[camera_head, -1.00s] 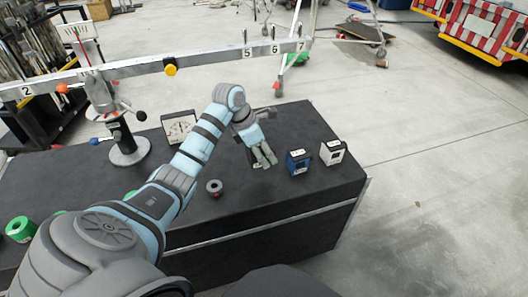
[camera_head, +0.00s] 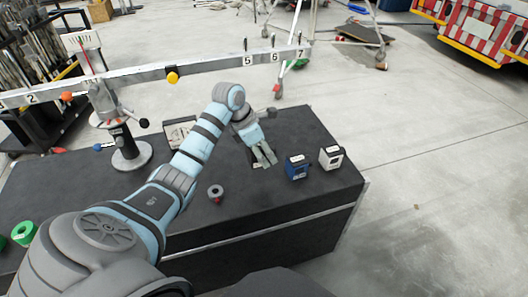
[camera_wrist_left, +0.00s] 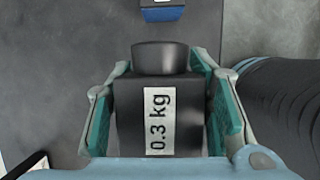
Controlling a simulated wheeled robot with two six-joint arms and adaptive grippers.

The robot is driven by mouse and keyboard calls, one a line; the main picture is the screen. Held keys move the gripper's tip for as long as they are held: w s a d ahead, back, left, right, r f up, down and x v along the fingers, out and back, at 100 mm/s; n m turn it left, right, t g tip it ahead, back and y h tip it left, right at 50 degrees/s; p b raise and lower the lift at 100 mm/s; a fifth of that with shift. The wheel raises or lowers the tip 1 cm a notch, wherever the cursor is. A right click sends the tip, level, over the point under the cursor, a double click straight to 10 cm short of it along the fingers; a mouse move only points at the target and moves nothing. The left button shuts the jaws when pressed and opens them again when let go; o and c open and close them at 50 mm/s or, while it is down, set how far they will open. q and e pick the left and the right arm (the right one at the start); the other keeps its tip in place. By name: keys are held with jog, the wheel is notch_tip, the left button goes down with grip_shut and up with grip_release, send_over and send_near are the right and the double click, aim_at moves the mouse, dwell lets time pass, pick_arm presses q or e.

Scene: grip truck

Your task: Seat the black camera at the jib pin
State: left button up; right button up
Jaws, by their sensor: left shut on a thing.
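My left gripper (camera_head: 264,158) is over the dark bench top, near its right end. In the left wrist view its green-padded fingers are shut on the black camera (camera_wrist_left: 158,105), a dark block with a round top and a "0.3 kg" label. In the head view the fingers mostly hide the black camera. The jib (camera_head: 205,67) is a long grey beam with small upright pins along its right part. Number plates 5, 6 and 7 (camera_head: 300,53) sit below these pins. The task does not say which pin. My right gripper is not in view.
A blue block (camera_head: 297,167) and a white block (camera_head: 331,158) stand right of my gripper. A grey ring (camera_head: 216,191) lies to its left. A dial box (camera_head: 180,132) and the jib's post (camera_head: 127,150) stand behind my arm. The bench's right front corner is clear.

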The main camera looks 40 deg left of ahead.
pick_arm(q)
jog(key=shift+r+p, duration=1.9)
jog(key=shift+r, duration=0.6)
jog(key=shift+f, duration=0.1)
